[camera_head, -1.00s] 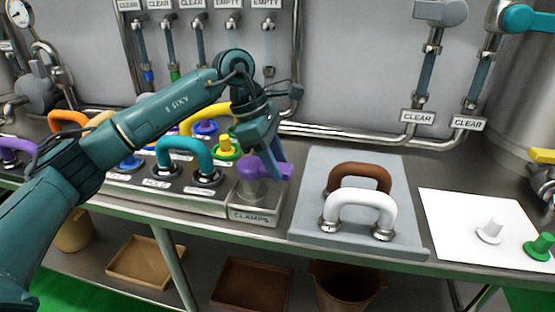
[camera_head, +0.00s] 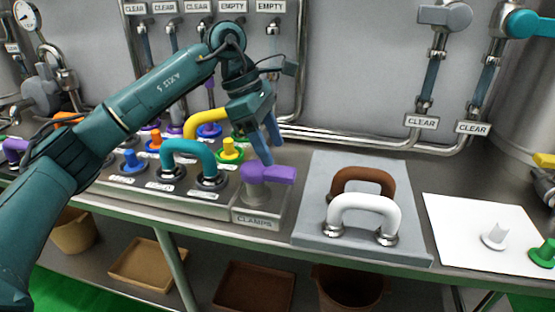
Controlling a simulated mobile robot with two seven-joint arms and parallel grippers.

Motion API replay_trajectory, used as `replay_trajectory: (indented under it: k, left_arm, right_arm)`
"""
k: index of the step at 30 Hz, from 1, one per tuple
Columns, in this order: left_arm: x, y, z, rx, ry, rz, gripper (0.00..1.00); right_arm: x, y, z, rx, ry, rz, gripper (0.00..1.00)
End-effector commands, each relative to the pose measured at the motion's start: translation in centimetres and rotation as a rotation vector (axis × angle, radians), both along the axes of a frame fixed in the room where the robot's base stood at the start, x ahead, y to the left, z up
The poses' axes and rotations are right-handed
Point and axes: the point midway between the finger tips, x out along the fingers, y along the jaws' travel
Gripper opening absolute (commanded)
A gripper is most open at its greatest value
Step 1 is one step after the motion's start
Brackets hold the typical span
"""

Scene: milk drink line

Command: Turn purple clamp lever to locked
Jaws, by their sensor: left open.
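The purple clamp lever (camera_head: 268,174) sits on a grey post on the block labelled CLAMPS (camera_head: 257,218). Its handle points to the right, roughly along the bench front. My left gripper (camera_head: 265,148) is above the lever, pointing down, with its blue-grey fingers just over the handle. It is open and holds nothing. From this angle I cannot tell whether a fingertip touches the lever. My right gripper does not clearly show.
A grey board (camera_head: 313,207) with a brown and a white loop lies to the right. A white mat (camera_head: 460,228) holds a white and a green peg. Pipes run behind.

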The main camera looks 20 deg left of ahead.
Motion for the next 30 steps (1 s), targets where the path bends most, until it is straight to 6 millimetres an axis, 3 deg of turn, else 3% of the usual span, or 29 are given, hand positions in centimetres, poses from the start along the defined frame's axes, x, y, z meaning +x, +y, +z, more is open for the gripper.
replay_trajectory:
  k: [6, 12, 30]
  left_arm:
    - [-0.1, 1.8, 4.6, -0.001, -0.002, 0.002, 0.56]
    - [-0.2, 2.8, 6.9, 0.000, -0.001, -0.001, 0.56]
    - [-0.3, 3.0, 7.3, 0.000, 0.001, -0.001, 0.56]
  right_arm:
    - [0.1, 0.0, 0.2, 0.001, -0.001, 0.001, 0.36]
    - [0.2, 0.0, 0.3, 0.000, -0.001, 0.001, 0.36]
    - [0.0, 0.2, -0.1, -0.001, 0.012, 0.004, 0.36]
